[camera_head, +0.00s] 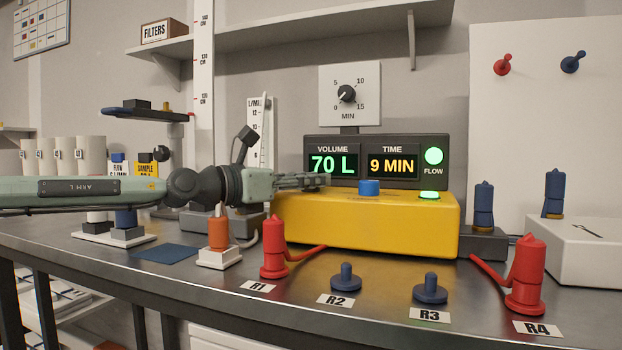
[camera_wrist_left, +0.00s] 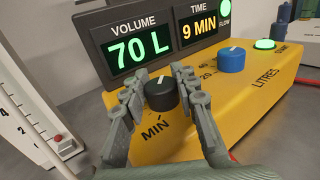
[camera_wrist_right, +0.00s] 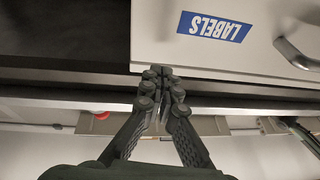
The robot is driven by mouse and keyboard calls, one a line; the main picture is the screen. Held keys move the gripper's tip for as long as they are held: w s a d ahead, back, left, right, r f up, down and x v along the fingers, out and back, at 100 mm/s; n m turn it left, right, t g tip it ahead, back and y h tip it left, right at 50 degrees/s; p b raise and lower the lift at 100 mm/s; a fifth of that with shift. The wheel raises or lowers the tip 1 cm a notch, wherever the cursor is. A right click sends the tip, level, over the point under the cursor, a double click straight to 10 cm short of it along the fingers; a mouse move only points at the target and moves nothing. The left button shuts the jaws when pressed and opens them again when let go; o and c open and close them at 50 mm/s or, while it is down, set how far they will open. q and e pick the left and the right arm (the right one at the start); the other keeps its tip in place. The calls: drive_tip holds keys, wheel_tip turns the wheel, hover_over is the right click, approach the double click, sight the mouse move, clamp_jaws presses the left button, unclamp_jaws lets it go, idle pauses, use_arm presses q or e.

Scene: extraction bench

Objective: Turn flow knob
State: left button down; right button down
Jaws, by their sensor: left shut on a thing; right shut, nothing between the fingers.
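My left gripper (camera_head: 316,181) reaches in from the left over the left end of the yellow control box (camera_head: 400,225). In the left wrist view its fingers are closed on the sides of a black knob (camera_wrist_left: 161,94) with a white pointer line, labelled MIN. The gripper hides this knob in the head view. A blue knob (camera_head: 369,188) labelled LITRES stands apart to its right. The display (camera_head: 376,162) reads VOLUME 70 L and TIME 9 MIN, with a lit green FLOW lamp (camera_head: 434,156). My right gripper (camera_wrist_right: 160,78) is shut and empty near a LABELS drawer (camera_wrist_right: 235,30).
A flow gauge marked L/MIN (camera_head: 255,115) stands behind my left wrist. A wall dial (camera_head: 348,94) hangs above the display. A lit green button (camera_head: 429,195) is on the box. Red connectors (camera_head: 274,248) and blue pegs (camera_head: 345,277) line the bench front.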

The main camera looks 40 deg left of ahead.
use_arm(q)
drive_tip(key=c, duration=1.1)
unclamp_jaws()
drive_tip(key=shift+c, duration=0.2)
wheel_tip(320, 180, up, 10)
